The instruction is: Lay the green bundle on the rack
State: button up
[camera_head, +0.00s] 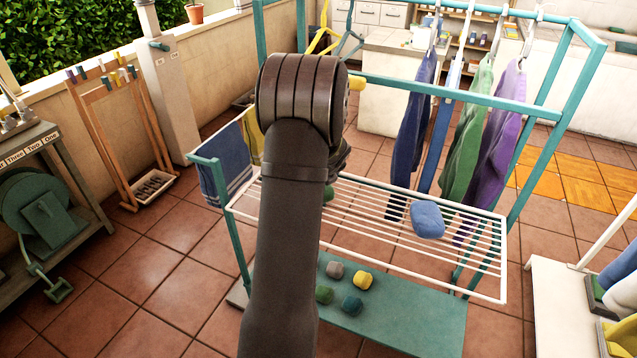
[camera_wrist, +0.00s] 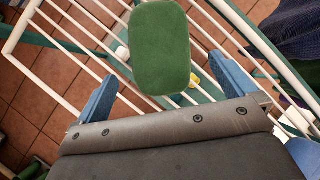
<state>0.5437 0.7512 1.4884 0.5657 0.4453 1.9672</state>
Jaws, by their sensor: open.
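The green bundle (camera_wrist: 160,48) is a rounded cushion shape over the white bars of the rack (camera_wrist: 62,42) in the wrist view. It appears to lie on the bars, though contact underneath is hidden. In the head view the green bundle (camera_head: 328,194) shows only partly beside my arm, at the level of the rack (camera_head: 375,259). My gripper (camera_wrist: 161,68) is open, with its blue fingers apart on either side of the bundle's near end and gaps visible. In the head view my arm hides the gripper's fingers.
A blue bundle (camera_head: 428,220) lies on the rack's right part. Garments (camera_head: 493,150) hang above the rack's right side. Bars between the green and blue bundles are bare.

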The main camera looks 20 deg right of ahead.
jog(key=v, duration=0.5)
jog(key=shift+s+r, duration=0.25)
jog(key=shift+r, duration=0.1)
jog(key=x, duration=1.2)
jog(key=shift+w+f, duration=0.1)
jog(key=shift+f, duration=0.15)
jog(key=shift+r, duration=1.15)
